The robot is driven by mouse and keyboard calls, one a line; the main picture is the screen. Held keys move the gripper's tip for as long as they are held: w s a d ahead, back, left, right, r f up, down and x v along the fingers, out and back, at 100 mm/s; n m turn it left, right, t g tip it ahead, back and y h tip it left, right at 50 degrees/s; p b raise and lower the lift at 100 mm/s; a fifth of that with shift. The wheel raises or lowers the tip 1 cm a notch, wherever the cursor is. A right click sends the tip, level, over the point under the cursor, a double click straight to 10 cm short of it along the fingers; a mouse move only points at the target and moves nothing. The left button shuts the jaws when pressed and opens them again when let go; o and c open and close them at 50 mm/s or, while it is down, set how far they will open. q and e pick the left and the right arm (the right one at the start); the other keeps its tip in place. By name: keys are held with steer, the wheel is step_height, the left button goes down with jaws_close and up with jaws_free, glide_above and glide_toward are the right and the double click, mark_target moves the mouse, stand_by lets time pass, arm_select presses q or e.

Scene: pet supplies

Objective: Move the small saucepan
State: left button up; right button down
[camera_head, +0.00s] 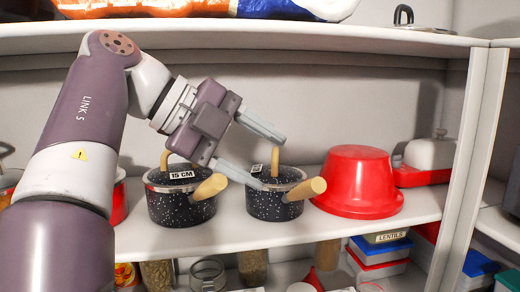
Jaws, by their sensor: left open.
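Two dark speckled saucepans with lids and wooden handles stand upright on the middle shelf. The smaller saucepan (270,207) is on the right, with an upright wooden lid knob, a small label, and its handle pointing right. The larger saucepan (182,209), on the left, has a "15 CM" label. My left gripper (273,162) reaches in from the left and is open and empty. Its fingers show at the smaller saucepan's lid, one above and one across the lid's left side, with the knob showing between the fingertips. I cannot tell whether they touch. My right gripper is not in view.
An upturned red tub (358,183) stands close to the right of the smaller saucepan. A red and white dish (430,153) is farther right, by the shelf divider (474,160). The upper shelf (300,38) runs above my arm. Containers and jars fill the shelf below.

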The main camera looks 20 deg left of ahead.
mark_target(312, 186)
arm_select(q)
steer(key=w+d+f, duration=0.2)
steer(key=w, duration=0.1)
steer(key=w+d+f, duration=0.1)
steer(key=shift+w, duration=0.3)
steer(key=d+f, duration=0.2)
steer(key=d, duration=0.1)
steer(key=shift+w+d+f+p, duration=0.15)
steer(key=shift+w+d+p, duration=0.05)
steer(key=shift+w+p, duration=0.2)
steer(key=x, duration=0.3)
steer(key=shift+w+a+f, duration=0.1)
steer(key=shift+w+a, duration=0.05)
steer(key=shift+w, duration=0.15)
steer(key=shift+w+f, duration=0.1)
steer(key=shift+f, duration=0.05)
steer(key=c, duration=0.3)
jaws_close()
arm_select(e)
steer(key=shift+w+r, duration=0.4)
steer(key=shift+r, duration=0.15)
